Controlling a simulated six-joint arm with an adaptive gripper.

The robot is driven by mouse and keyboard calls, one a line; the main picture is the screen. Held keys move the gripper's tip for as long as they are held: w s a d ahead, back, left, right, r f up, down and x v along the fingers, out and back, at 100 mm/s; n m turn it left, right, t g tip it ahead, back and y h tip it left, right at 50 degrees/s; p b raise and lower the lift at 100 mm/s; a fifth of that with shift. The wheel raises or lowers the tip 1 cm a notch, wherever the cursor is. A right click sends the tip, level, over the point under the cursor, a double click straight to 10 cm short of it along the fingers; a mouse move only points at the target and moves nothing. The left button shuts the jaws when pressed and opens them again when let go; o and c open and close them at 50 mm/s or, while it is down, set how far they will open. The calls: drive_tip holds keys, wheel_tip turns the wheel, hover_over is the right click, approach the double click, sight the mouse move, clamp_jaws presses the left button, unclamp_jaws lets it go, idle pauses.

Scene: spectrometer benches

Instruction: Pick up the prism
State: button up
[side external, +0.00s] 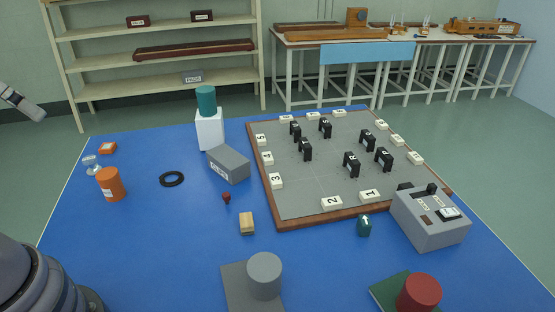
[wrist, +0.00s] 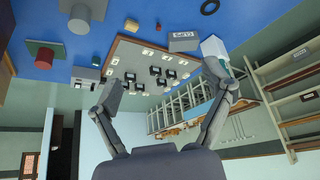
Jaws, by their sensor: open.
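No thing in view is clearly marked as the prism, and I cannot tell which it is. A small pale, glassy object (side external: 92,165) stands at the left of the blue table, too small to make out. A dark green piece with a white arrow (side external: 364,226) stands by the front edge of the grey board. My gripper (wrist: 163,82) is open in the wrist view, its two fingers wide apart with nothing held. It is tilted, looking across the table toward the room. The fingers appear in front of the board and the white block (wrist: 213,47).
The wood-edged board (side external: 318,180) carries black holders and numbered tiles. Around it are a grey labelled box (side external: 228,164), a grey instrument (side external: 430,219), a grey cylinder (side external: 264,276), a red cylinder (side external: 419,293), an orange cylinder (side external: 111,184) and a black ring (side external: 172,179). The left front table is mostly clear.

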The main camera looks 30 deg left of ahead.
drive_tip(key=w+a+f+m+g+y, duration=0.35)
drive_tip(key=w+a+g+y, duration=0.2)
drive_tip(key=w+a, duration=0.55)
drive_tip(key=m+g+y, duration=0.3)
drive_tip(key=m+y, duration=0.5)
drive_tip(key=m, duration=0.4)
hover_over(92, 159)
drive_tip(key=w+d, duration=0.2)
drive_tip(key=d, duration=0.9)
wheel_tip(92, 159, down, 29)
drive_tip(key=shift+m+t, duration=0.25)
drive_tip(key=x, duration=0.7)
drive_tip(key=shift+a+f, duration=0.25)
drive_tip(key=shift+f, duration=0.25)
drive_tip(key=shift+x, duration=3.1)
drive_tip(key=shift+s+d+f, duration=0.1)
drive_tip(key=shift+d, duration=0.05)
drive_tip(key=c, duration=1.3)
